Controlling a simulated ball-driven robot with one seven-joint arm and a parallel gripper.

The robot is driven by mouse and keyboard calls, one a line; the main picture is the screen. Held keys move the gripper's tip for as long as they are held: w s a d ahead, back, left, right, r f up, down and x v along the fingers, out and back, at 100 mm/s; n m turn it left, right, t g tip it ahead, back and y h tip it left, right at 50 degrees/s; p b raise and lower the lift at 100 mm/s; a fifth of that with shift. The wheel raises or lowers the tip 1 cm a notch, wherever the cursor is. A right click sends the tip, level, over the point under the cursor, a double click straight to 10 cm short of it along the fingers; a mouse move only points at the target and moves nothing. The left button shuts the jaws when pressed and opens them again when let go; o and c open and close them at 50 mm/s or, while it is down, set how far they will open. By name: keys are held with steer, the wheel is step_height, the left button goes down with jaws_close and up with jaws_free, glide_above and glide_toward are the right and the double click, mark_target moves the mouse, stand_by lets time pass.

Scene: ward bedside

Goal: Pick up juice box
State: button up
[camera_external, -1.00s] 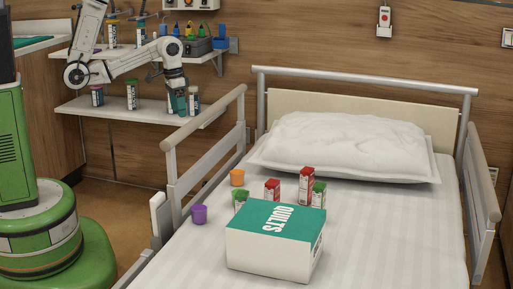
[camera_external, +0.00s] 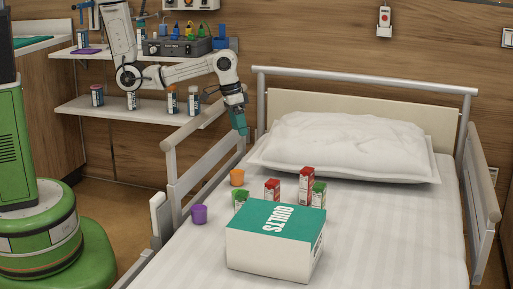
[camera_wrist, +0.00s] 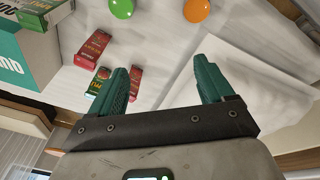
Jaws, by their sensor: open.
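A red box (camera_wrist: 135,84) and a green box (camera_wrist: 97,82) show beside the left finger, with more cartons further up left.
The bed's left rail (camera_external: 205,122) lies under my arm. A pillow (camera_external: 345,142) fills the bed's head. Shelves (camera_external: 145,107) with bottles stand behind. The bed's right side is clear.

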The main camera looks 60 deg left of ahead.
steer(key=s+d+f+m+g+b, duration=0.1)
steer(key=d+f+m+b, duration=0.1)
steer(key=d, duration=0.5)
steer(key=s+d+f+m+b, duration=0.1)
steer(key=s+d, duration=0.1)
steer(key=d, duration=0.4)
steer(key=m+y+b, duration=0.2)
steer(key=m, duration=0.1)
glide_above(242, 193)
steer(key=shift+a+f+g, duration=0.35)
steer(key=shift+a+g, duration=0.05)
steer(key=shift+a, duration=0.05)
steer(key=shift+s+d+f, duration=0.15)
steer(key=shift+s+f, duration=0.05)
steer(key=shift+f, duration=0.05)
step_height(242, 193, down, 5)
steer(key=shift+r+b, duration=0.1)
steer(key=shift+b, duration=0.25)
steer(key=shift+w+d+f+b, duration=0.15)
steer(key=shift+f+b, duration=0.15)
steer(key=shift+f, duration=0.6)
steer(key=shift+s+d+f+b, duration=0.1)
steer(key=shift+f+b, duration=0.15)
steer(key=shift+f, duration=0.65)
steer(key=shift+w+d+f+b, duration=0.15)
steer(key=shift+f+b, duration=0.15)
steer(key=shift+f, duration=0.6)
steer(key=c, duration=1.2)
steer(key=shift+r, duration=0.1)
